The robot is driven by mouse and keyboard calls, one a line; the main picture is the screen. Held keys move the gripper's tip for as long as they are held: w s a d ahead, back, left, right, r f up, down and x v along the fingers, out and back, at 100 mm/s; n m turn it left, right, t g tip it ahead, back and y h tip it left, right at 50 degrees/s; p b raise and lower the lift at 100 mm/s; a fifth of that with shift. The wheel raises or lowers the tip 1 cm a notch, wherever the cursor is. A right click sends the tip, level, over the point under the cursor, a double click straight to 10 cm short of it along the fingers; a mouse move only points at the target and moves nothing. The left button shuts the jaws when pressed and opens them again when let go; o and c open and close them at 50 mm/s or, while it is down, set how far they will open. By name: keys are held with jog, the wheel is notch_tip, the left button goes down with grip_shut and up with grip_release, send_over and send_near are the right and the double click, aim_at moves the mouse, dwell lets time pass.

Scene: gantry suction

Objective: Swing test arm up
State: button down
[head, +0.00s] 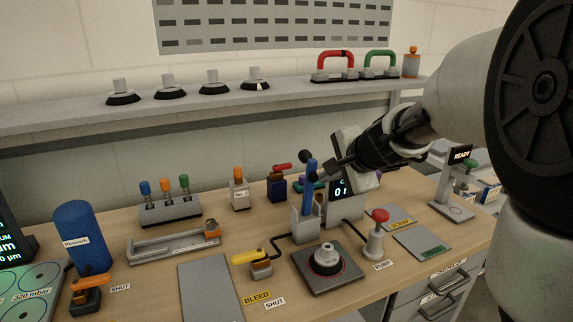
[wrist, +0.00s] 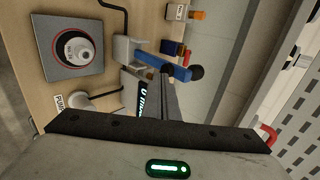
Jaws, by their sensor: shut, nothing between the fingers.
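The blue test arm (head: 311,186) stands nearly upright in its grey bracket (head: 303,224), with a black ball knob (head: 304,156) at its top. In the wrist view the blue arm (wrist: 168,63) runs from the bracket (wrist: 128,50) to the black knob (wrist: 196,72). My gripper (head: 322,170) is shut and empty, its dark fingertips close beside the upper part of the arm. In the wrist view the fingertips (wrist: 165,78) lie next to the arm just below the knob. I cannot tell whether they touch it.
A suction cup (head: 326,257) sits on a square plate in front of the bracket. A red-topped pump (head: 376,238) stands right of it, a yellow bleed lever (head: 250,257) left. A display (head: 342,196) stands behind. A shelf (head: 210,104) with cups and handles runs along the back.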

aim_at(307, 156)
jog(key=w, duration=0.1)
jog(key=w+a+p, duration=0.1)
jog(key=shift+w+r, duration=0.25)
jog(key=shift+w, duration=0.05)
jog(key=shift+w+a, duration=0.15)
jog(key=shift+w, duration=0.45)
jog(key=w+p, duration=0.1)
jog(key=w+r+p, duration=0.1)
jog(key=p, duration=0.1)
jog(key=shift+a+r, duration=0.3)
jog(key=shift+a, duration=0.05)
jog(key=p, duration=0.2)
jog(key=w+g+p, duration=0.1)
jog(key=p, duration=0.1)
jog(key=shift+w+a+r, duration=0.1)
jog(key=shift+w+a, duration=0.1)
jog(key=shift+w, duration=0.05)
jog(key=shift+w+a+f+p, duration=0.1)
jog(key=shift+w+a+p, duration=0.05)
jog(key=shift+w, duration=0.2)
jog(key=shift+w+a+f+p, duration=0.1)
jog(key=shift+w+p, duration=0.05)
jog(key=shift+w, duration=0.2)
jog(key=shift+r, duration=0.1)
